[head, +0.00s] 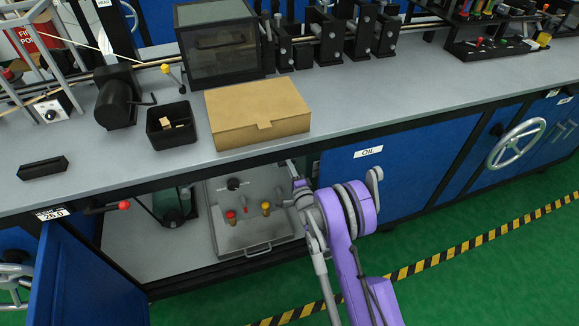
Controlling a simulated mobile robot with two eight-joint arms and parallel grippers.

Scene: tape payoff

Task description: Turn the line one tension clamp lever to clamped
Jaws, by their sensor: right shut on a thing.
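My right gripper (291,170), at the end of a purple arm, is at the bench's front edge, above the open cabinet bay and beside the blue OIL door. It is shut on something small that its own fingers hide. A lever with a yellow knob (166,69) stands on the bench at the back left, by a pale tape line. Another lever with a red knob (124,205) sticks out under the bench's front edge at the left. No readable label shows which lever is the line one tension clamp. My left gripper is not in view.
A cardboard box (258,112), a black bin (171,125) and a dark clear-sided case (220,45) stand on the bench. The bay below holds a grey panel box (256,236) with knobs. A blue door (86,275) stands open at the left. Green floor is free at the right.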

